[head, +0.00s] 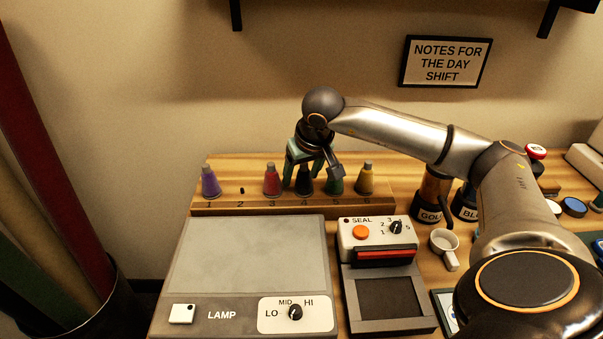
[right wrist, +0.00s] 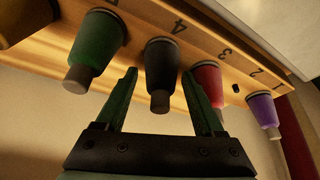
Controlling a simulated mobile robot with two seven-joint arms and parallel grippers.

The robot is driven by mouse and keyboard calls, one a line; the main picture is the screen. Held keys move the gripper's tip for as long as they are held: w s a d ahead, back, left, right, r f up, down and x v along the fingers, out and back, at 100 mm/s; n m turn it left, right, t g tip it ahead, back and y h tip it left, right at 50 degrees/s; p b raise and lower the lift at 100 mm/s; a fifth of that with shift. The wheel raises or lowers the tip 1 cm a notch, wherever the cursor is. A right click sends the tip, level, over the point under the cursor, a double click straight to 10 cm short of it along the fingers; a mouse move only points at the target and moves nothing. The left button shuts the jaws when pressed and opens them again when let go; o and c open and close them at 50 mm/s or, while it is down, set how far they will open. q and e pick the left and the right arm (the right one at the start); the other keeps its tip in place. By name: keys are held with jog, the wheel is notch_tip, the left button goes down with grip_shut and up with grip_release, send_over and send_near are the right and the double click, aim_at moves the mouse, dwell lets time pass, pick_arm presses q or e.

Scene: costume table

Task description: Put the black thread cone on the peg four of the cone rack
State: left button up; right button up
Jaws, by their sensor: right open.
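The black thread cone (head: 305,181) stands upright at position four of the wooden cone rack (head: 292,209), between the red and green cones. It also shows in the right wrist view (right wrist: 161,68), at the number 4. My right gripper (head: 306,178) is over it, with its green fingers open, one on each side of the cone. In the right wrist view the gripper (right wrist: 160,85) shows gaps between the fingers and the black cone, so it is not gripped. My left gripper is not in view.
A purple cone (head: 210,181), red cone (head: 271,180), green cone (head: 335,181) and yellow cone (head: 366,178) stand on the rack; position two (head: 242,190) is empty.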

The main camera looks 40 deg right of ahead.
jog(key=p+v, duration=0.1)
jog(key=v, duration=1.1)
